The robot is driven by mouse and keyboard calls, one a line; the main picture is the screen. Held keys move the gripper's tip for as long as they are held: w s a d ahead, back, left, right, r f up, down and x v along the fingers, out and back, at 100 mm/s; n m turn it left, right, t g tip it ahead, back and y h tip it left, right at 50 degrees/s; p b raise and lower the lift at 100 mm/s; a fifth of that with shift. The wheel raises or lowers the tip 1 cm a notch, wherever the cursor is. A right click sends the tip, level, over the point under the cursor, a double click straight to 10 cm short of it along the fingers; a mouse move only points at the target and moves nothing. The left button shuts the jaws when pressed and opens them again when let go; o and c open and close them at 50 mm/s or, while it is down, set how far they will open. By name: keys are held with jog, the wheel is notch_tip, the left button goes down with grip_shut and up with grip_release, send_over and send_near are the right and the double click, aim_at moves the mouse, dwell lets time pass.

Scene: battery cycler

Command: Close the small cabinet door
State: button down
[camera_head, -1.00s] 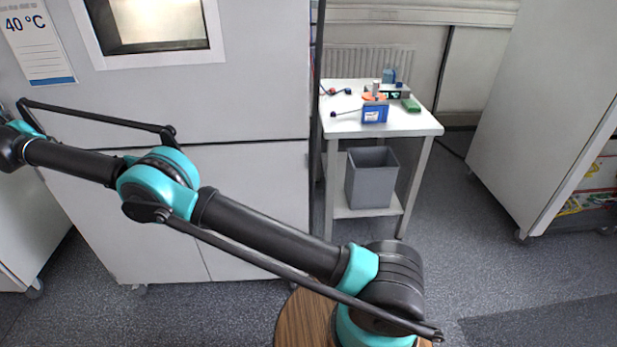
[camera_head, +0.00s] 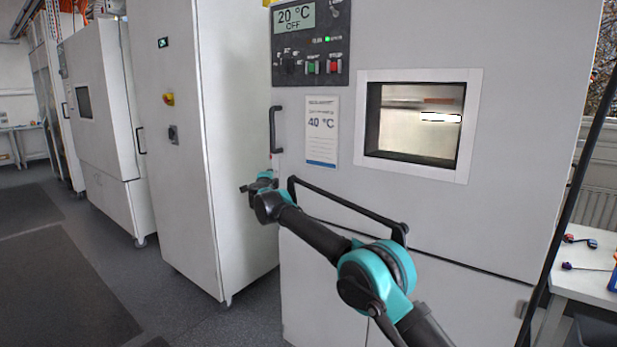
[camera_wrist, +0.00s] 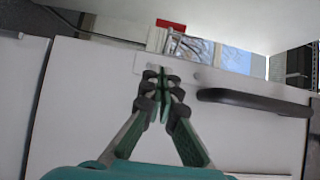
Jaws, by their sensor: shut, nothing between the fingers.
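A white cabinet (camera_head: 500,215) with a window and a black upright handle (camera_head: 276,130) fills the right of the head view. Its doors look flush there; I cannot tell which door is the small one or see a gap. My gripper (camera_head: 246,188) is small in the head view, in front of the cabinet's left edge, below the handle. In the wrist view my gripper (camera_wrist: 160,80) has its fingers together and empty, over a pale panel (camera_wrist: 80,110). A dark bar handle (camera_wrist: 255,101) lies right of the fingers. I cannot tell whether the fingertips touch the panel.
A tall white cabinet (camera_head: 175,200) stands left of the windowed one, with a narrow gap between. A white table (camera_head: 580,285) with small items is at the right. Free grey floor (camera_head: 60,270) lies at the left. A red patch (camera_wrist: 170,24) shows beyond the panel.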

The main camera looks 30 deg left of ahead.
jog(key=s, duration=0.9)
jog(key=shift+a, duration=0.4)
jog(key=shift+s, duration=0.15)
